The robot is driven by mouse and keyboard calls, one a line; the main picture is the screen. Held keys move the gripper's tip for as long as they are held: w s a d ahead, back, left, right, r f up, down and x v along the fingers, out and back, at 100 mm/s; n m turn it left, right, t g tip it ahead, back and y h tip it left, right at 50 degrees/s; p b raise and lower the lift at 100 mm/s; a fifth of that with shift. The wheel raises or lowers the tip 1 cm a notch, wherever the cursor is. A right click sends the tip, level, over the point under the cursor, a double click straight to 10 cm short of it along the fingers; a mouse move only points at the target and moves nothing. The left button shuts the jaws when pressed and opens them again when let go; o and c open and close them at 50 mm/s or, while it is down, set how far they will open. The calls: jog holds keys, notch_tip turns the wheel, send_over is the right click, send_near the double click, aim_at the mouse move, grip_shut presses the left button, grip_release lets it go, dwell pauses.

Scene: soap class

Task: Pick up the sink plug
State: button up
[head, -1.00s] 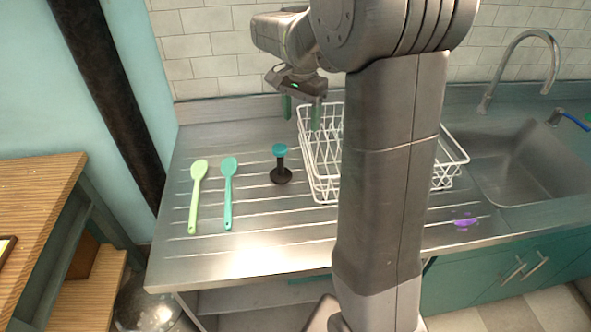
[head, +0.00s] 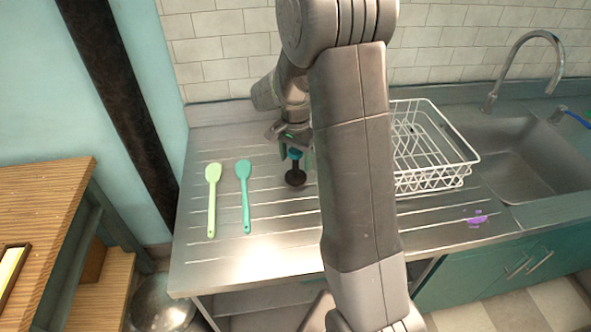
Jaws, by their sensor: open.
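The sink plug (head: 296,178) stands upright on the ridged steel drainboard, with a dark round base, a dark stem and a teal top. My gripper (head: 296,157) is open and low over it, pointing down, with its green fingers at about the height of the teal top. The teal top shows between the fingers. I cannot tell whether the fingers touch it. My arm hides part of the gripper's right side.
A light green spoon (head: 212,200) and a teal spoon (head: 245,196) lie left of the plug. A white wire dish rack (head: 432,180) stands to the right, partly behind my arm. The sink (head: 520,160), tap (head: 525,42) and a purple patch (head: 477,219) are farther right.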

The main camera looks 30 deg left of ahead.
jog(key=shift+f, duration=0.25)
grip_shut()
